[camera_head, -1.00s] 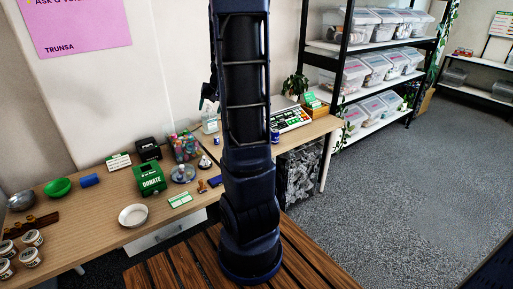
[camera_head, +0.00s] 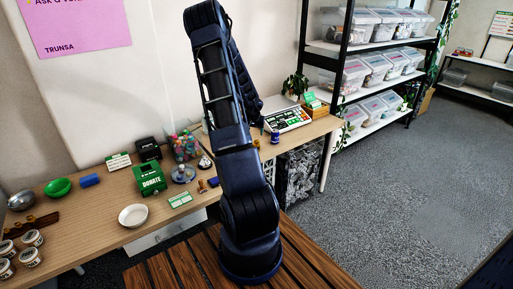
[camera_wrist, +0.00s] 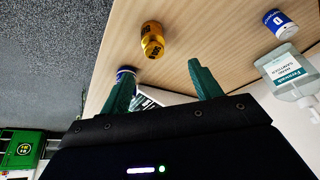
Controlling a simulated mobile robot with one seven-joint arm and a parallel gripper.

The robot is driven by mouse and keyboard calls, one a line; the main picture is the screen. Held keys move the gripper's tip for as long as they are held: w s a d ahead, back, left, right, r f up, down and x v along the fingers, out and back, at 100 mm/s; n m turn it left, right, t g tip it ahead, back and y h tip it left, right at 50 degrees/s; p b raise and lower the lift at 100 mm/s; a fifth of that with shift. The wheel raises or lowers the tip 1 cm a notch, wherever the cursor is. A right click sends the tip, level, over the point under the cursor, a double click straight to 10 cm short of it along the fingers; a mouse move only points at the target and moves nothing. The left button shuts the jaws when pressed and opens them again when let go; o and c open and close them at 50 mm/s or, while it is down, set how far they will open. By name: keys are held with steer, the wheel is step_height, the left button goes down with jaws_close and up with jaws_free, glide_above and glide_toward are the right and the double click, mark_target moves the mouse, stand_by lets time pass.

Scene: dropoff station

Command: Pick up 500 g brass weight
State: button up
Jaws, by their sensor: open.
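The brass weight (camera_wrist: 152,40) is a small gold cylinder with a narrower knob and dark markings. In the wrist view it is on the wooden table top, near the table's edge beside the grey floor. My gripper (camera_wrist: 162,69) is open, with two green fingers apart and nothing between them. The weight lies beyond the fingertips, a little nearer the left finger in the picture, and is not touched. In the head view my arm stands in front of the table and my gripper is hidden; I cannot clearly make out the weight there.
A blue and white cylinder (camera_wrist: 280,23) and a sanitizer bottle (camera_wrist: 284,72) stand right of the weight in the wrist view. Another blue cylinder (camera_wrist: 125,71) is partly behind the left finger. A donation box (camera_head: 150,179) and white bowl (camera_head: 133,215) stand left on the table.

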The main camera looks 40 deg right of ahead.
mark_target(258, 141)
steer(key=x, duration=0.2)
steer(key=d+x, duration=0.1)
steer(key=x, duration=0.1)
steer(key=s+x, duration=0.1)
steer(key=x, duration=0.2)
steer(key=shift+d, duration=0.2)
steer(key=f, duration=0.2)
steer(key=w+f, duration=0.1)
steer(key=f, duration=0.1)
steer(key=shift+f, duration=0.15)
steer(key=shift+w+d+f, duration=0.15)
steer(key=shift+w+f, duration=0.1)
steer(key=shift+f, duration=0.3)
jaws_close()
